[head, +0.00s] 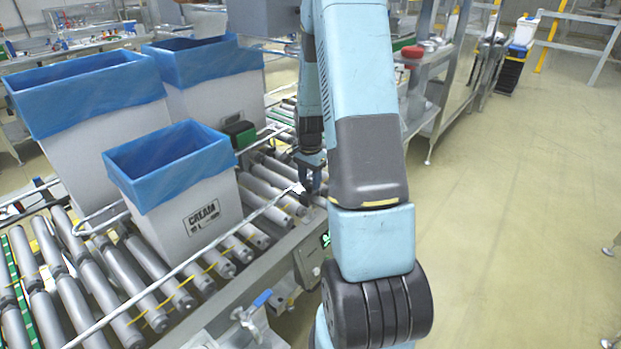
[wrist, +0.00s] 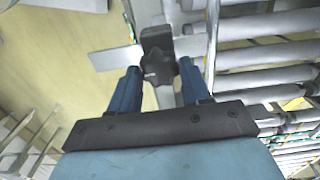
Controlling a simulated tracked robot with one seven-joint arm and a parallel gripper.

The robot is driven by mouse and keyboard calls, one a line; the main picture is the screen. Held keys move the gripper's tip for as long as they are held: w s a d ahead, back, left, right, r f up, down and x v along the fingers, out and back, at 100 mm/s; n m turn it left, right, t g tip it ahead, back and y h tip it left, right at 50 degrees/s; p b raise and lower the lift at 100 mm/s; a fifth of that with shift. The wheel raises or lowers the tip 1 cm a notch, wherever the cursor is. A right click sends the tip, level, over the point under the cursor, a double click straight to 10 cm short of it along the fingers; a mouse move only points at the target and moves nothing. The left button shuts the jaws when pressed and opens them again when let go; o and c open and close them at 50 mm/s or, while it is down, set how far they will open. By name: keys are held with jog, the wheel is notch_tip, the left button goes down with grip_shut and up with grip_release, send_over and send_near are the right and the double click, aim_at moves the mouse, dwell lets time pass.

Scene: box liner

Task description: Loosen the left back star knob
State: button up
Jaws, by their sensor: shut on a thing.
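My gripper (head: 311,178) reaches down to the side rail of the roller conveyor in the head view, just right of the rollers. In the wrist view its two blue fingers (wrist: 160,70) stand on either side of a black star knob (wrist: 158,66) and are shut on it. The knob sits at the end of a dark clamp block (wrist: 156,37) by a grey metal bar. In the head view the knob is largely hidden by the fingers and too small to make out clearly.
A small lined carton (head: 195,222) marked CREAM stands on the rollers left of my gripper, with larger lined boxes (head: 62,150) behind it. A thin guide rail (head: 215,243) runs along the conveyor. A blue-handled valve (head: 262,298) is at the near side.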

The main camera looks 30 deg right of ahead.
jog(key=shift+w, duration=0.25)
jog(key=shift+a+r, duration=0.1)
jog(key=shift+a, duration=0.15)
jog(key=shift+n, duration=0.4)
